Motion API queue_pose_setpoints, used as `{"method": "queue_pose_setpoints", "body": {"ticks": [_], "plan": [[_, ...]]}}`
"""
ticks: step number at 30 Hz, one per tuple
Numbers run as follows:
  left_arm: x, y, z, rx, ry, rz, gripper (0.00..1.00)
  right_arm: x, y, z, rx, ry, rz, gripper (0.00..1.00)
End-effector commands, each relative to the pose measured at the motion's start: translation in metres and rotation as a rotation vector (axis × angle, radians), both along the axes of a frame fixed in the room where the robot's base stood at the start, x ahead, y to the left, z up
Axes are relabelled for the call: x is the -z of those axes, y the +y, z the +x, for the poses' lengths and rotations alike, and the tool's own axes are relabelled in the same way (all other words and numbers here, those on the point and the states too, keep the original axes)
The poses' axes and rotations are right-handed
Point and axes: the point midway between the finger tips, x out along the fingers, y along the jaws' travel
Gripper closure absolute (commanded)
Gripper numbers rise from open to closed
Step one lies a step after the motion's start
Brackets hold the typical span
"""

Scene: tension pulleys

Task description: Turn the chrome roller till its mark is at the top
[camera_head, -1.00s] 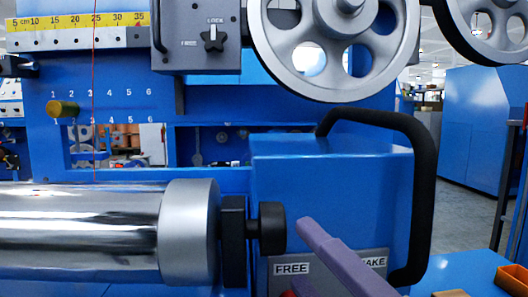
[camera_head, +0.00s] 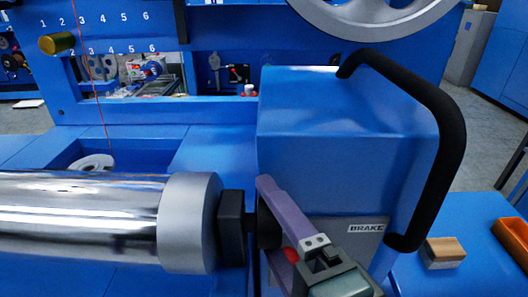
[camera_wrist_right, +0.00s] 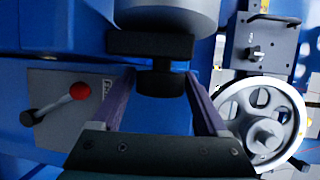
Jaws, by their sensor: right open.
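The chrome roller (camera_head: 80,215) lies level at the left of the head view, with a matte grey end collar (camera_head: 190,222). No mark can be made out on the visible side. My right gripper (camera_head: 268,220) is at the knob, its purple fingers open. In the right wrist view, the knob (camera_wrist_right: 160,82) sits between the two fingers (camera_wrist_right: 161,88), with a gap visible at least on the left side. My left gripper is not in view.
A blue housing (camera_head: 345,130) with a black handle (camera_head: 440,130) and a BRAKE label (camera_head: 366,228) stands just behind my right gripper. A red-knobbed lever (camera_wrist_right: 80,91) shows in the wrist view. A wooden-topped block (camera_head: 443,252) and an orange bin (camera_head: 514,240) lie at right.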

Motion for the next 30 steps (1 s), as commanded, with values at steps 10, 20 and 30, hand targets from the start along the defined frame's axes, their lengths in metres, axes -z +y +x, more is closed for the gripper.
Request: {"method": "queue_pose_setpoints", "body": {"ticks": [10,20,30], "plan": [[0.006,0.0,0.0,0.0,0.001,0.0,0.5,0.004,0.012,0.029,-0.001,0.0,0.0,0.23],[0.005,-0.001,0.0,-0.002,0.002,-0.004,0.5,0.003,0.012,0.029,-0.001,0.0,0.0,0.37],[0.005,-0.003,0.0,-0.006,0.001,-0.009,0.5,0.003,0.012,0.029,-0.001,0.0,0.0,0.75]]}}
